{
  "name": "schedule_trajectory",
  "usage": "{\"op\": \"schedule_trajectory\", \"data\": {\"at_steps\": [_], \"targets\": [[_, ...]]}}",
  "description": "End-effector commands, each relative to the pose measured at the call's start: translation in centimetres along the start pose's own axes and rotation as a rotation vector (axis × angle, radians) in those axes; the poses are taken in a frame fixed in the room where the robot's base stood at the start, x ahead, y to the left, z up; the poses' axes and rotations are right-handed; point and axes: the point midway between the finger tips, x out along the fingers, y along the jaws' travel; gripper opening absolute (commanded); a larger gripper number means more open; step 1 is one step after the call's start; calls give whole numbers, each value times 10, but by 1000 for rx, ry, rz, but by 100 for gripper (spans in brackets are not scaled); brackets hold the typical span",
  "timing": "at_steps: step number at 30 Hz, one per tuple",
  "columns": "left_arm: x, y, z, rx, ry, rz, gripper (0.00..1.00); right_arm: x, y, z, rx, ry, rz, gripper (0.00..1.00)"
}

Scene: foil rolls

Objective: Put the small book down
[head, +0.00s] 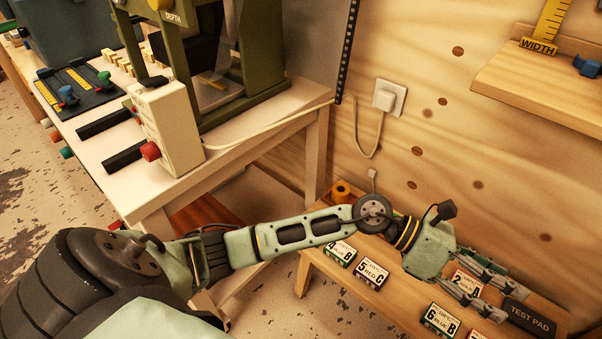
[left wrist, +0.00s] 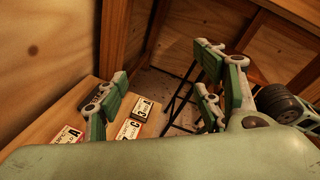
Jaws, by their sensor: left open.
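My left gripper (head: 492,290) is open and empty over the low wooden bench (head: 320,284) on the right. In the left wrist view (left wrist: 160,88) its fingers stand wide apart with nothing between them. A small box marked 2 A (head: 467,283) shows between the fingers in the head view; I cannot tell the height gap. A box marked 6 B (head: 440,320) lies just in front of the gripper, and a box marked 5 C (head: 372,274) lies to its left. I cannot make out a thing that is clearly a small book. My right gripper is not in view.
A dark TEST PAD (head: 530,318) lies at the bench's right. An orange roll (head: 341,190) is at its back left. A wooden shelf (head: 545,90) juts from the wall above. A white table (head: 205,175) with a green frame stands at the left.

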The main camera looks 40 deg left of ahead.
Motion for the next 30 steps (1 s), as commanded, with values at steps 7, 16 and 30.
{"op": "schedule_trajectory", "data": {"at_steps": [7,16,30], "targets": [[-67,41,85,-749,-785,94,62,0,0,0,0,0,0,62],[-208,133,-74,-1784,-1535,456,62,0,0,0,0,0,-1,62],[-250,1,-340,2086,1467,-928,62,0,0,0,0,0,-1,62]]}}
